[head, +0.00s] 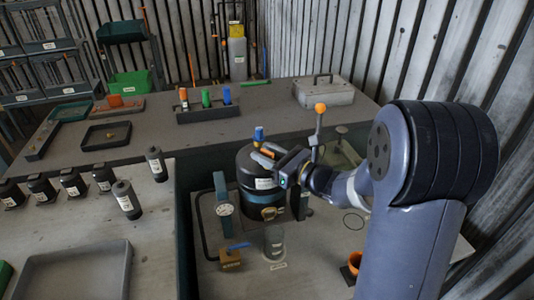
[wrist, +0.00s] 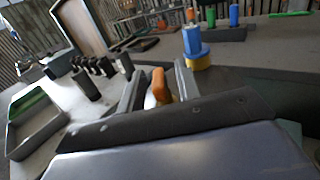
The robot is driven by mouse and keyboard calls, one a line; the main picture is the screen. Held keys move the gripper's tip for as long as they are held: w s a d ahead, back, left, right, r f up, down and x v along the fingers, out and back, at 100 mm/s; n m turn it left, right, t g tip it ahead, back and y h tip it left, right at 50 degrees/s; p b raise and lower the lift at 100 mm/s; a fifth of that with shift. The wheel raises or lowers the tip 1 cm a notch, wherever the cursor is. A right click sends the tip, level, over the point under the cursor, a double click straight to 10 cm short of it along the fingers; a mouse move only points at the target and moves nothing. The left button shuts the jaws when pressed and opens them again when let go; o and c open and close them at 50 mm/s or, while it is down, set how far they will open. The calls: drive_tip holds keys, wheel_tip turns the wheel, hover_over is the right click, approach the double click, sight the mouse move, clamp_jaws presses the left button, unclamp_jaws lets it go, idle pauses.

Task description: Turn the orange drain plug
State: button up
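The orange drain plug (wrist: 159,86) shows in the wrist view as an elongated orange grip between the two fingers of my gripper (wrist: 157,80). Narrow gaps seem to show on both sides of it, so the fingers appear open around it. In the head view my gripper (head: 264,157) is at the top of the black cylindrical housing (head: 262,201), with a bit of orange between its fingers. The plug's lower part is hidden behind the gripper body in the wrist view.
A blue cap (head: 259,133) stands on the housing just beyond my gripper, and it shows on a yellow base in the wrist view (wrist: 192,40). An orange-knobbed lever (head: 320,108) rises close to my wrist. A round gauge (head: 224,209) stands left of the housing.

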drive_tip(key=shift+c, duration=0.3)
clamp_jaws()
drive_tip(key=shift+n+g+y, duration=0.4)
drive_tip(key=shift+g, duration=0.1)
drive_tip(key=n+g+y+p, duration=0.1)
drive_tip(key=n+g+y, duration=0.1)
drive_tip(key=g, duration=0.1)
drive_tip(key=shift+n+g, duration=0.3)
drive_tip(key=shift+n, duration=0.1)
drive_tip(key=shift+n+g+y+p, duration=0.45)
drive_tip(key=shift+n+g, duration=0.4)
drive_tip(key=shift+g, duration=0.45)
drive_tip(key=shift+n+g+y+p, duration=0.45)
drive_tip(key=shift+n+g, duration=0.4)
drive_tip(key=shift+g, duration=0.75)
drive_tip(key=shift+o, duration=0.3)
unclamp_jaws()
